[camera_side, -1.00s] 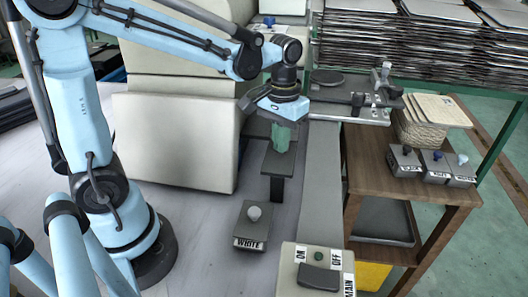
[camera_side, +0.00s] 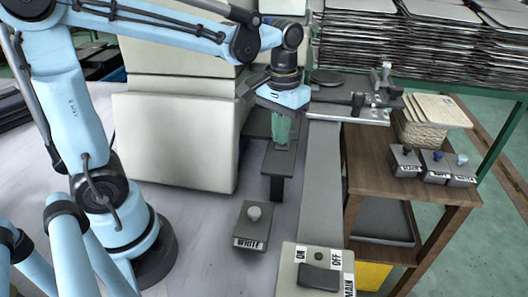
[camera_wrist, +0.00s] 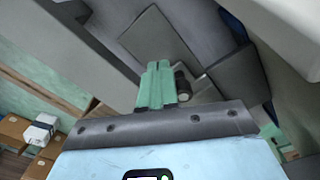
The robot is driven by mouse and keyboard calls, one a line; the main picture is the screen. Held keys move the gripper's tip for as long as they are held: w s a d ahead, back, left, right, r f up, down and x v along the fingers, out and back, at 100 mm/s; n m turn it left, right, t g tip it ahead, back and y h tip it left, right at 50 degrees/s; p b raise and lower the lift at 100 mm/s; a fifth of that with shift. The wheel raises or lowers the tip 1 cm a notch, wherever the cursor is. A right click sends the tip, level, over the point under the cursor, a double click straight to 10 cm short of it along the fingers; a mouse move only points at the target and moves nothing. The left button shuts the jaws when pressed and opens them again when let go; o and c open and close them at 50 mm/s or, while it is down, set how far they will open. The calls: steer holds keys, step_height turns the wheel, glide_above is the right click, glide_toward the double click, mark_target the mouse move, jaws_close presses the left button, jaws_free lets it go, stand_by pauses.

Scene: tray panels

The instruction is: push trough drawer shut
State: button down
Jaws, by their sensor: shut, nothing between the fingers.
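A grey, flat-topped piece (camera_side: 277,162) juts out beside the white machine, with a dark upright part below its front end. It looks like the trough drawer, though I cannot tell for certain. My gripper (camera_side: 282,142) points down over its far end, with its green fingers together and empty. I cannot tell whether the fingertips touch it. In the wrist view my gripper (camera_wrist: 158,66) shows its green fingers side by side. A grey panel (camera_wrist: 160,38) lies beyond them, and a dark round knob (camera_wrist: 182,83) is just right of them.
The white machine body (camera_side: 175,140) stands left of my gripper. A long grey rail (camera_side: 321,190) runs along the right. A box marked WHITE (camera_side: 251,232) and a switch box (camera_side: 310,272) are nearer the camera. A wooden cart (camera_side: 375,175) stands at the right.

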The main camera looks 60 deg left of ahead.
step_height(320, 180, up, 4)
steer(key=shift+r, duration=0.1)
stand_by(0.4)
steer(key=s+t, duration=0.1)
steer(key=s+f+m+t, duration=0.1)
steer(key=t, duration=0.1)
steer(key=s+f+m+t, duration=0.1)
steer(key=s, duration=0.1)
steer(key=shift+s+f+t, duration=0.1)
steer(key=shift+f+t, duration=0.05)
steer(key=shift+t, duration=0.25)
steer(key=shift+s+f+m+t, duration=0.55)
steer(key=shift+f+t, duration=0.2)
steer(key=shift+t, duration=0.45)
steer(key=shift+s, duration=0.1)
